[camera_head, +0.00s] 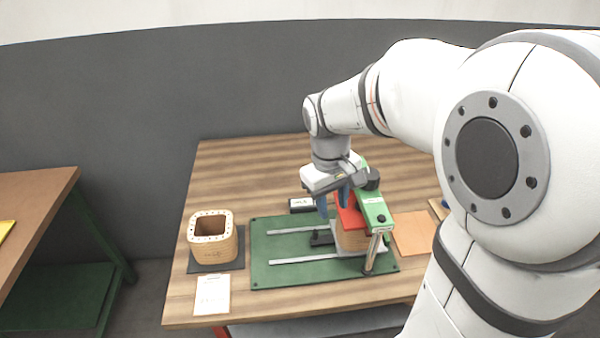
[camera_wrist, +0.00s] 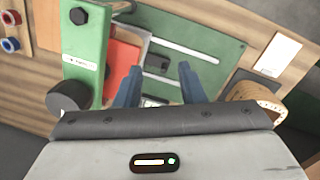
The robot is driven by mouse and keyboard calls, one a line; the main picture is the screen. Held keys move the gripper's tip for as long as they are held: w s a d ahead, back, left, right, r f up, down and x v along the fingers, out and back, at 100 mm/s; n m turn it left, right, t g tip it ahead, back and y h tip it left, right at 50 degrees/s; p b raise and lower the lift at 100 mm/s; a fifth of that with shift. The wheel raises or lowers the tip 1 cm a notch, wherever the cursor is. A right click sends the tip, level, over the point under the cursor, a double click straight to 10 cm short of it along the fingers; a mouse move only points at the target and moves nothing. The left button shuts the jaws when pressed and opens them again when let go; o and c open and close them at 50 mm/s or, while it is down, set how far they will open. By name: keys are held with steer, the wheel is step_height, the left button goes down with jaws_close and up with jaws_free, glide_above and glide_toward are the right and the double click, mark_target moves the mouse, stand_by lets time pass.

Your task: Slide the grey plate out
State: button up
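The grey plate (camera_head: 347,253) lies under a wooden coil (camera_head: 352,238) on the green base; only its edges show. In the wrist view a light edge of the plate (camera_wrist: 144,48) shows beside the red-orange top piece. A black block (camera_head: 321,239), probably its handle, sits at the plate's left side, between two rails; it also shows in the wrist view (camera_wrist: 158,63). My gripper (camera_head: 333,204) hangs above, left of the red piece, its blue fingers apart and nothing seen between them. In the wrist view the fingers (camera_wrist: 160,78) are spread below the black block.
A green bar (camera_head: 376,207) on a post spans the red piece (camera_head: 349,216), close right of my gripper. Rails (camera_head: 300,260) run left over the green base (camera_head: 265,275). A small black-and-white box (camera_head: 301,204) lies behind.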

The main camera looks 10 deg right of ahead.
mark_target(315, 230)
steer(key=w+a+f+n+g+h+b, duration=0.1)
steer(key=w+a+f+n+g+h, duration=0.2)
steer(key=w+f, duration=0.8)
steer(key=shift+n+y, duration=0.5)
steer(key=shift+n, duration=0.3)
steer(key=shift+s+a+x, duration=0.1)
steer(key=shift+a+x, duration=0.05)
steer(key=shift+x, duration=1.35)
steer(key=shift+s+a+x, duration=0.15)
steer(key=shift+x, duration=1.35)
steer(key=shift+s+a+x, duration=0.1)
steer(key=shift+a+x, duration=0.1)
steer(key=shift+x, duration=1.3)
steer(key=shift+c, duration=0.5)
jaws_close()
